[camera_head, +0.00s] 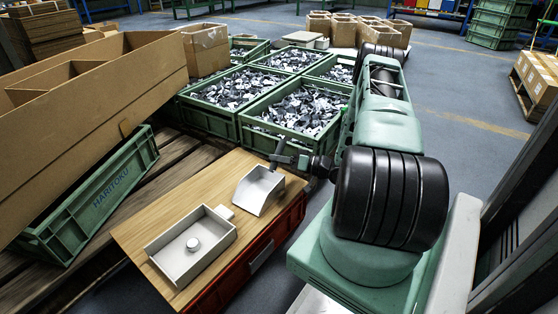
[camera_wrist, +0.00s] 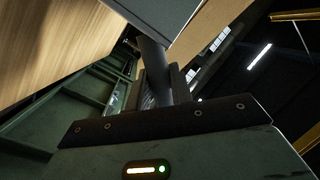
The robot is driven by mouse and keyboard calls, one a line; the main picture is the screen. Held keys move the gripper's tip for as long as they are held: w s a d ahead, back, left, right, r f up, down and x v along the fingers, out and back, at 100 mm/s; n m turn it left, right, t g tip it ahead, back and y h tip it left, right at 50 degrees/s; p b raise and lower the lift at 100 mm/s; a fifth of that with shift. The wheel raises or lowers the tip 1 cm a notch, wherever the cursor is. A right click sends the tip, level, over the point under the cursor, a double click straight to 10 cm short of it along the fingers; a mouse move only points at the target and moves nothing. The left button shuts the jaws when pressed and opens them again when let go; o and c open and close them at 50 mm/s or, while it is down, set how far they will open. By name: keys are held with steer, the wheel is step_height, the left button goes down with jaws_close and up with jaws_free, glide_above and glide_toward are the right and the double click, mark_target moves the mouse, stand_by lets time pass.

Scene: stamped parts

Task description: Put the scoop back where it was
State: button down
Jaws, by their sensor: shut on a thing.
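The scoop (camera_head: 260,189) is a pale grey metal pan with a dark handle. It is over the far right end of a wooden board (camera_head: 160,215); I cannot tell whether it touches the board. My gripper (camera_head: 303,162) is shut on the scoop's handle, at the board's right edge. In the wrist view the dark handle (camera_wrist: 153,62) rises from between the jaws to the grey pan at the top. A shallow grey open tray (camera_head: 165,266) lies on the near part of the board, with a small round white piece (camera_head: 193,245) in it.
Several green crates (camera_head: 262,147) full of grey stamped parts stand behind the board. A green crate (camera_head: 120,189) and a large divided cardboard box (camera_head: 120,85) are at left. A red container (camera_head: 237,275) is under the board. Floor shows at the right.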

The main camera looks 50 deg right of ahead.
steer(key=c, duration=1.2)
jaws_free()
steer(key=shift+c, duration=0.2)
steer(key=p+v, duration=0.4)
steer(key=v, duration=0.8)
steer(key=shift+p, duration=0.35)
